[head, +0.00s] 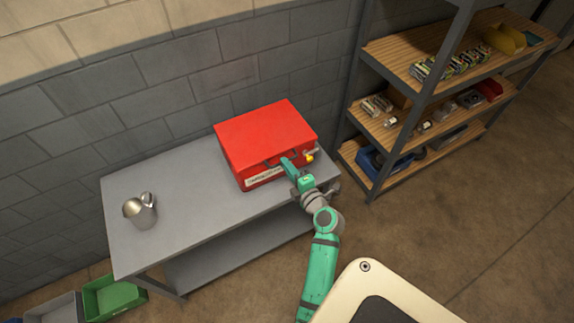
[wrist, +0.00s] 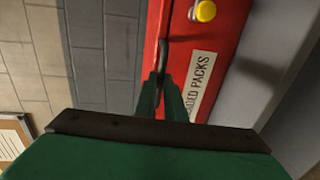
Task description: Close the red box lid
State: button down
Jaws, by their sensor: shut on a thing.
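The red box (head: 250,177) stands on the grey workbench, with a white label on its front. Its red lid (head: 262,130) lies over the top and looks down; whether a thin gap is left at the front edge I cannot tell. A dark handle (head: 272,162) is at the front of the box. My gripper (head: 286,162) is at this front side, shut on the handle. In the wrist view the fingers (wrist: 163,88) are close together around the dark handle (wrist: 162,55), beside the label (wrist: 203,80). The fingers partly hide the handle.
A yellow knob (head: 309,158) sticks out at the box's right front. A metal pitcher (head: 141,210) stands on the left of the grey workbench (head: 190,226). A loaded shelf unit (head: 385,150) stands to the right. A green bin (head: 112,297) is on the floor at lower left.

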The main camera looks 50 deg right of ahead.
jog(key=f, duration=0.3)
jog(key=shift+s+a+f+g, duration=0.15)
jog(key=shift+a+g, duration=0.15)
jog(key=shift+a, duration=0.1)
jog(key=c, duration=1.8)
grip_release()
jog(key=shift+d+f, duration=0.1)
jog(key=shift+c, duration=0.2)
jog(key=shift+s, duration=0.1)
jog(key=r+v, duration=0.1)
jog(key=v, duration=0.9)
jog(key=shift+s+d, duration=0.15)
jog(key=shift+s, duration=0.15)
jog(key=shift+r, duration=0.1)
